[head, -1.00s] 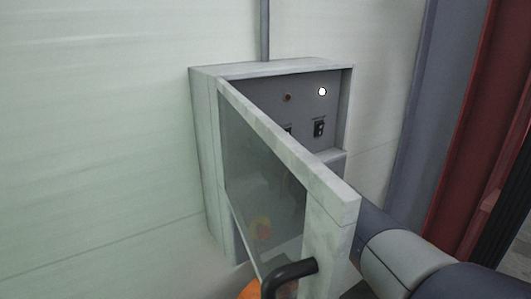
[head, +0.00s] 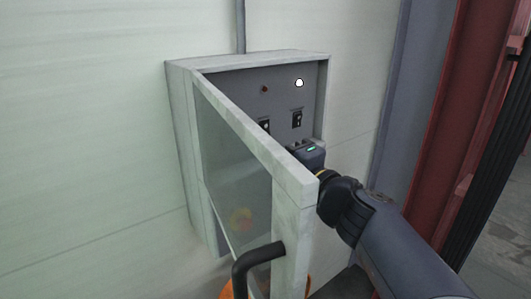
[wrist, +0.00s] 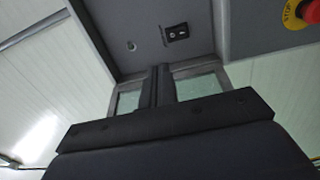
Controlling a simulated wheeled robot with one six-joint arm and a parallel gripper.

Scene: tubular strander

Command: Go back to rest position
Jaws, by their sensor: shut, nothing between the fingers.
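My gripper shows in the wrist view (wrist: 158,84) with its two dark fingers together and nothing between them. In the head view my wrist is beside the open door, in front of the control box, and the fingertips are hidden behind the door. The control box (head: 182,130) is on the wall with its glazed door (head: 232,160) swung open. Inside, its grey panel (head: 235,88) has a lit white lamp (head: 299,83), an unlit reddish lamp (head: 265,89) and black switches, one at the right (head: 297,119).
The door's black handle (head: 258,254) sticks out at the bottom. A red and yellow stop button (wrist: 311,11) is at the wrist view's upper right. A red column (head: 462,110) stands at the right. The pale wall (head: 80,120) at the left is clear.

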